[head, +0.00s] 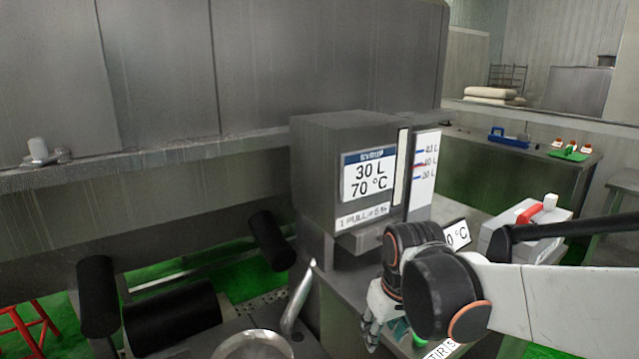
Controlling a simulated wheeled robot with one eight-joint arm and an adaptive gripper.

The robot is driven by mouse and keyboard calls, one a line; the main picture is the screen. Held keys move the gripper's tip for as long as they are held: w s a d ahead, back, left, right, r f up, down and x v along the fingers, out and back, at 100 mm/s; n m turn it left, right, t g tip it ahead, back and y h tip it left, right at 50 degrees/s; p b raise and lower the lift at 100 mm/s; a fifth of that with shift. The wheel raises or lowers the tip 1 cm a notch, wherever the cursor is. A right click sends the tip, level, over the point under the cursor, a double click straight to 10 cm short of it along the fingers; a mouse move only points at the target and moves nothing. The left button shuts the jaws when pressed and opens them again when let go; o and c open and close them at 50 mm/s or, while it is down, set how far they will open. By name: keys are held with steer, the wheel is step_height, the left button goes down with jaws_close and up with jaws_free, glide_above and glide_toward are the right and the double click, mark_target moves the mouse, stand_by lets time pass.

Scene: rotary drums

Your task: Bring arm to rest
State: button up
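My arm reaches in from the right edge in the head view, with a white link and dark joints with orange rings. My gripper (372,328) hangs below the wrist, pointing down, in front of the grey metal box unit. Its fingers are partly hidden by the joint, so I cannot tell whether it is open or shut. A small green thing (401,330) shows close beside the fingers; I cannot tell whether they touch it.
The metal box unit (310,165) bears a sign (369,178) reading 30 L, 70 °C. A round metal bowl (252,346) and black rollers (170,318) lie at lower left. A bench (500,170) stands behind right.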

steer(key=s+d+r+m+t, duration=0.2)
steer(key=s+d, duration=0.1)
steer(key=s, duration=0.3)
steer(key=s+d+r+m+t, duration=0.2)
steer(key=s+d, duration=0.2)
steer(key=s, duration=0.3)
steer(key=shift+s+d+r+h, duration=0.2)
steer(key=shift+s+d+h, duration=0.1)
stand_by(0.4)
